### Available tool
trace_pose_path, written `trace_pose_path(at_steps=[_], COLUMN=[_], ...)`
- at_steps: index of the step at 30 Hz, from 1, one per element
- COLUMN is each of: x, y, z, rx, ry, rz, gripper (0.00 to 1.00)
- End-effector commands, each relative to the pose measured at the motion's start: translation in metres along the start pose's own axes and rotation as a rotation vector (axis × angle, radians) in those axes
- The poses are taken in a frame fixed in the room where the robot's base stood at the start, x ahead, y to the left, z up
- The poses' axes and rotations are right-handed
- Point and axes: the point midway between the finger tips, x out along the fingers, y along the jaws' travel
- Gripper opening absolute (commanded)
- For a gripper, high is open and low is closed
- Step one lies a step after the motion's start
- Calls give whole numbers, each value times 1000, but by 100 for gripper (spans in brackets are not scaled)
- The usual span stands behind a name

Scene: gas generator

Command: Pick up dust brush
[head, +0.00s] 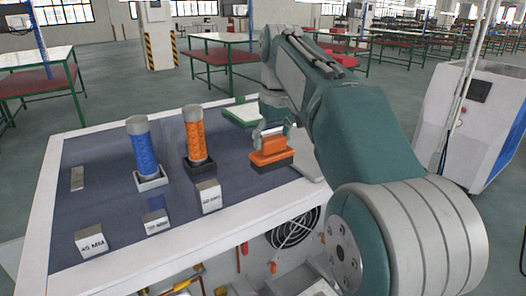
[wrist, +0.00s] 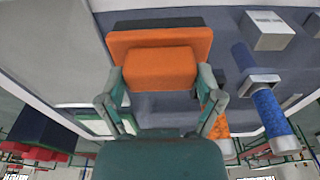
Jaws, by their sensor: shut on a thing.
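The dust brush (head: 270,151) has an orange handle and a dark bristle base. It is upright at the right part of the dark table mat, with its base low over the surface; I cannot tell whether it touches. My gripper (head: 274,132) is above it and shut on its orange handle. In the wrist view the brush (wrist: 160,68) sits between the two green fingers of my gripper (wrist: 160,78), with the dark base (wrist: 165,24) beyond the handle.
Several labelled metal blocks, one nearest the brush (head: 207,196), line the front. A green-and-white item (head: 241,114) lies behind. The white table rim (head: 150,270) is raised.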

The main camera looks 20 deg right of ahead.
Motion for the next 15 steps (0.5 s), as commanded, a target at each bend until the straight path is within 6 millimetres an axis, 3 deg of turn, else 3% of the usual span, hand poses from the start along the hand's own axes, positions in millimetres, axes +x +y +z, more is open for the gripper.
trace_pose_path(at_steps=[5,15], x=[-30,-60], y=[6,21], z=[18,71], rx=[2,4], ry=[3,3], rz=[1,2], gripper=[35,35])
